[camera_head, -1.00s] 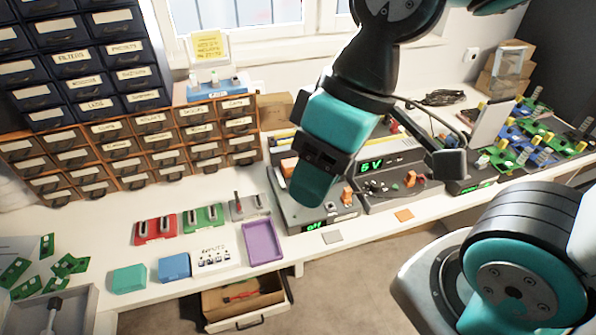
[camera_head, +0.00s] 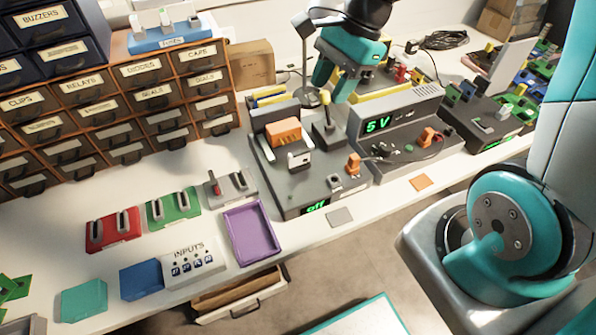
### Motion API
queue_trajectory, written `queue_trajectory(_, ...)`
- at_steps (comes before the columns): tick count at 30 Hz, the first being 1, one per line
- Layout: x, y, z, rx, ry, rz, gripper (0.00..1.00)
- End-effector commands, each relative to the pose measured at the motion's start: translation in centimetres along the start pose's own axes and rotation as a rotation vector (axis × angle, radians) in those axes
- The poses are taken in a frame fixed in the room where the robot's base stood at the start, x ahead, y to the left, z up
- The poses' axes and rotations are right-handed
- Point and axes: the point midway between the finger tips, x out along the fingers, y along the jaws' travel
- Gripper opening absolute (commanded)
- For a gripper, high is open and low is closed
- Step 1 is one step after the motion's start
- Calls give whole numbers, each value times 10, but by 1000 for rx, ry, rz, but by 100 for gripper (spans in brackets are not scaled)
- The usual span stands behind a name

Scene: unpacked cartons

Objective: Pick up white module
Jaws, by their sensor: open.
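A white module (camera_head: 193,266) labelled INPUTS, with several small dark-blue parts on its face, lies on the white table in the front left. It sits between a blue block (camera_head: 142,281) and a purple tray (camera_head: 251,234). My gripper (camera_head: 332,88) has teal fingers spread apart with nothing seen between them. It points down above the back of the grey bench units, far to the upper right of the white module and not touching it. Its height above the units is hard to tell.
Red (camera_head: 113,232), green (camera_head: 174,208) and grey (camera_head: 231,190) modules stand behind. A teal block (camera_head: 84,300) is at left. A grey unit with a joystick (camera_head: 325,123) and a 5 V supply (camera_head: 390,145) stand right. An open drawer (camera_head: 240,297) juts out below.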

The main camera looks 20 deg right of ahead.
Motion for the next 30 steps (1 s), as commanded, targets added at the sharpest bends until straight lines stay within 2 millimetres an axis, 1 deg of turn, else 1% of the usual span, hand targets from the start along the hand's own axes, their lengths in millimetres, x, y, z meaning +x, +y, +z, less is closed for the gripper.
queue_trajectory(1,14,-2,-17,102,-3,-1,42)
queue_trajectory(3,20,-4,-28,205,-5,-3,42)
queue_trajectory(6,29,-6,-34,275,-8,-3,42)
queue_trajectory(8,38,-6,-34,285,-9,-1,42)
queue_trajectory(18,114,-7,-32,280,-8,3,42)
queue_trajectory(21,130,-8,-32,279,-8,0,42)
queue_trajectory(24,140,-8,-32,279,-7,-2,42)
queue_trajectory(29,150,-10,-31,278,-7,-2,42)
queue_trajectory(30,155,-11,-31,277,-7,-1,42)
